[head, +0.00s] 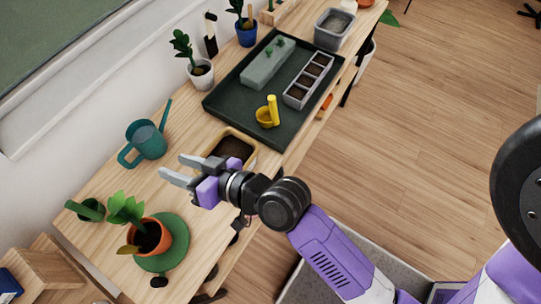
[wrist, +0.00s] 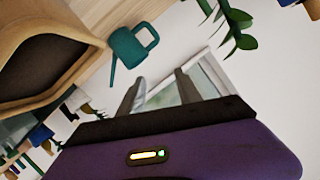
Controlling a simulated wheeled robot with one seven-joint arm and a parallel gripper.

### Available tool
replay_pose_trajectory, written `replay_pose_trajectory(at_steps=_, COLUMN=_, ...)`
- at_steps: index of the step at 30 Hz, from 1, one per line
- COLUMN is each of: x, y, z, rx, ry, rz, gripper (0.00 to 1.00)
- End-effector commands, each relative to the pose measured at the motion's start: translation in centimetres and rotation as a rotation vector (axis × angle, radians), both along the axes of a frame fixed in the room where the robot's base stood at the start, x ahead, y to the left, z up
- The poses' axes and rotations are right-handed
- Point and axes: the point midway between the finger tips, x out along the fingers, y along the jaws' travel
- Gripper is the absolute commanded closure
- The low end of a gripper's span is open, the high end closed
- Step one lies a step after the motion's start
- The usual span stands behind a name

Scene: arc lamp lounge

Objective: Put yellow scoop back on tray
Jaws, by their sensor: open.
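The yellow scoop (head: 268,113) sits on the dark green tray (head: 228,104), near the tray's front side, its handle pointing up. My gripper (head: 170,169) is open and empty above the bench, to the left of the scoop and apart from it. Its two grey fingers point left, toward the watering can. In the wrist view the fingers (wrist: 158,97) are spread with nothing between them. I cannot make out the scoop in the wrist view.
A soil-filled wooden box (head: 249,146) lies just beyond my gripper. A teal watering can (head: 148,139) stands near the wall. A potted plant (head: 150,236) sits on a green mat. The tray also holds a seedling block (head: 268,66) and a compartment planter (head: 309,80).

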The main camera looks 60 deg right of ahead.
Motion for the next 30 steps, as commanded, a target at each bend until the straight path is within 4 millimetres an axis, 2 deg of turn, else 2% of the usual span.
replay_pose_trajectory(at_steps=1, x=-2.5, y=0.1, z=-1.0, rx=-0.001, ry=0.019, rz=-0.030, gripper=0.59)
replay_pose_trajectory(at_steps=7, x=-11.6, y=-2.5, z=-2.7, rx=-0.094, ry=0.046, rz=-0.144, gripper=0.59)
replay_pose_trajectory(at_steps=12, x=-19.1, y=-5.3, z=-1.8, rx=-0.230, ry=0.037, rz=-0.163, gripper=0.59)
replay_pose_trajectory(at_steps=15, x=-22.5, y=-6.9, z=-0.3, rx=-0.315, ry=0.014, rz=-0.142, gripper=0.59)
replay_pose_trajectory(at_steps=18, x=-24.7, y=-7.9, z=1.3, rx=-0.383, ry=-0.014, rz=-0.109, gripper=0.59)
replay_pose_trajectory(at_steps=21, x=-26.0, y=-8.5, z=2.5, rx=-0.428, ry=-0.038, rz=-0.079, gripper=0.59)
replay_pose_trajectory(at_steps=30, x=-26.7, y=-8.8, z=3.3, rx=-0.454, ry=-0.055, rz=-0.061, gripper=0.59)
